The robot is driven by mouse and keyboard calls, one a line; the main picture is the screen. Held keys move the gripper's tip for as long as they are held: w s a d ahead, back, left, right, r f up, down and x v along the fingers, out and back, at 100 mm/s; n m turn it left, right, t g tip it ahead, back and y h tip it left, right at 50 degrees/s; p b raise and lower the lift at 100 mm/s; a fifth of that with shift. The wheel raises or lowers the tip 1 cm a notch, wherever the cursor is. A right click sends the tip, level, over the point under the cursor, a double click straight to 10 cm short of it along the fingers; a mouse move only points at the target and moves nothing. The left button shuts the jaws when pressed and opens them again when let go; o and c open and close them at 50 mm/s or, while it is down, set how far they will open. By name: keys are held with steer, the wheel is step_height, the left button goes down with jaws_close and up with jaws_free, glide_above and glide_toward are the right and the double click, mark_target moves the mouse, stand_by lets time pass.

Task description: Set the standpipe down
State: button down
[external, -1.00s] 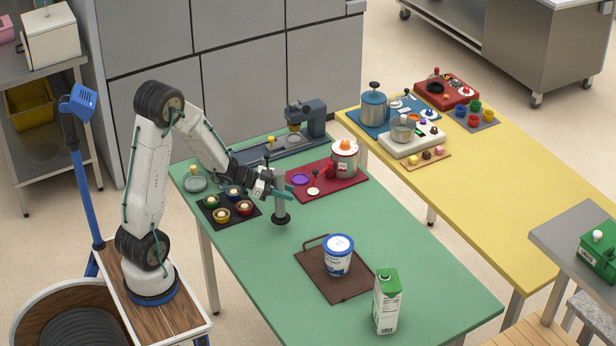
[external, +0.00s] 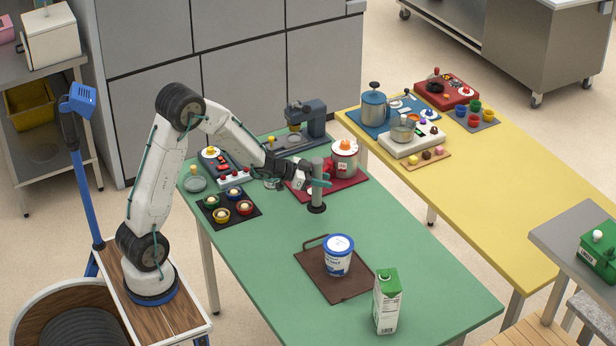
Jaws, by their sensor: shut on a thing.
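The standpipe (external: 317,194) is a grey upright cylinder with a dark round foot. The foot shows over the green table (external: 410,265), in front of the red mat (external: 350,186). I cannot tell whether the foot touches the table or hangs just above it. The pipe looks upright. Part of it is hidden by the fingers.
A dark tray (external: 245,213) with several coloured cups and a control panel (external: 222,171) lie left. A brown board (external: 318,268) with a tin and a carton (external: 387,302) are in front.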

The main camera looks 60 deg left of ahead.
steer(key=w+f, duration=0.2)
steer(key=w, duration=0.4)
steer(key=w+f, duration=0.2)
steer(key=w, duration=0.5)
steer(key=shift+w+f, duration=0.25)
steer(key=shift+f, duration=0.3)
steer(key=c, duration=1.1)
jaws_free()
steer(key=shift+o, duration=0.2)
steer(key=shift+r, duration=0.1)
steer(key=v, duration=1.2)
